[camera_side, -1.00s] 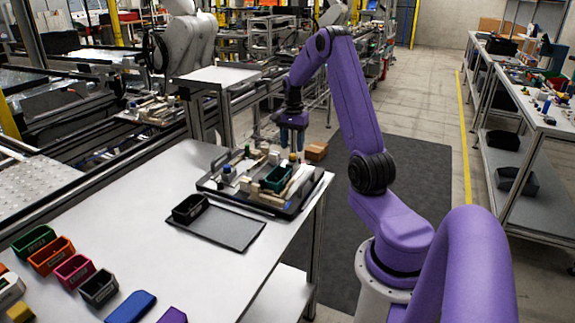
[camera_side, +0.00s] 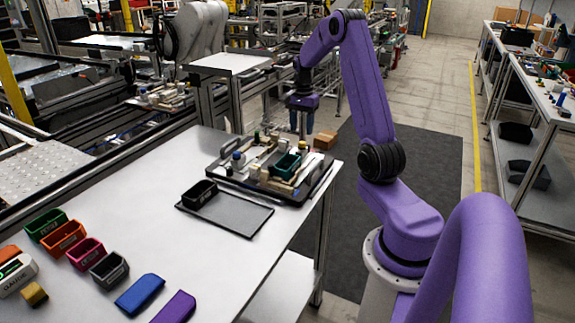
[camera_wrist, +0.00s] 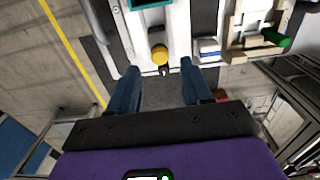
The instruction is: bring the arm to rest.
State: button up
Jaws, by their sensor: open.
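My gripper (camera_side: 302,121) is raised above the far edge of the pallet fixture (camera_side: 316,190), with its two blue fingers pointing down. In the wrist view the fingers (camera_wrist: 160,72) stand apart with nothing between them. A yellow-topped knob (camera_wrist: 159,53) on the fixture shows just beyond the fingertips. The fixture is a dark tray carrying pale blocks, a green bin (camera_side: 286,167) and a small blue-and-white part (camera_side: 238,160). The wrist view shows part of the same green bin (camera_wrist: 148,3) at its top edge. My purple arm is bent at the elbow, right of the table.
A black bin (camera_side: 199,194) sits on a dark flat plate (camera_side: 236,218) on the white table (camera_side: 150,185). Several coloured bins and blocks lie at the table's front left. A brown box (camera_side: 325,140) is beyond the fixture. The middle of the table is clear.

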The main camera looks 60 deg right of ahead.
jog(key=a+r+n, duration=0.3)
jog(key=a+n, duration=0.4)
jog(key=a, duration=0.8)
jog(key=a+r+n, duration=0.2)
jog(key=a+n, duration=0.5)
jog(key=a, duration=0.8)
jog(key=s+a+n, duration=0.5)
jog(key=s+n, duration=0.3)
jog(key=s, duration=0.4)
jog(key=s+a+n, duration=0.6)
jog(key=s+n, duration=0.2)
jog(key=s, duration=0.3)
jog(key=shift+s+a+r, duration=0.25)
jog(key=shift+s+a, duration=0.05)
jog(key=shift+s, duration=0.1)
